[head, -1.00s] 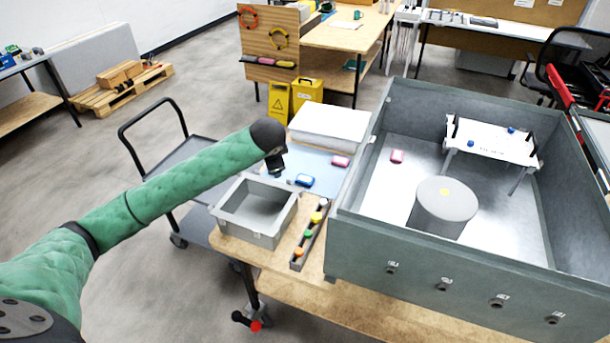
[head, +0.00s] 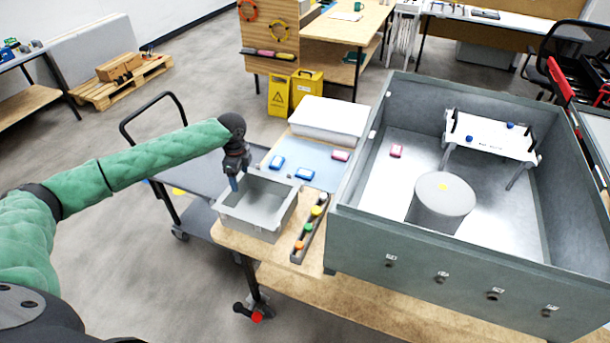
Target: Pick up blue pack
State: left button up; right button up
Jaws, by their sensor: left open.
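Two blue packs lie on the light blue mat (head: 323,162). The left blue pack (head: 277,162) is near the grey bin, and the other blue pack (head: 304,174) lies to its right. A pink pack (head: 341,156) is on the same mat. My left gripper (head: 234,183) points down over the left rim of the grey bin (head: 262,235), left of both blue packs and apart from them. It is open and looks empty. My right gripper is out of view.
A large grey open box (head: 445,256) stands to the right, holding a grey cylinder (head: 438,208), a white stand (head: 492,139) and a pink pack (head: 396,151). A rack of coloured knobs (head: 311,229) lies beside the bin. A white tray (head: 328,121) stands behind the mat.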

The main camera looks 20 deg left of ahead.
aim_at(304, 173)
jog(key=i+l, duration=0.7)
jog(key=i, duration=0.2)
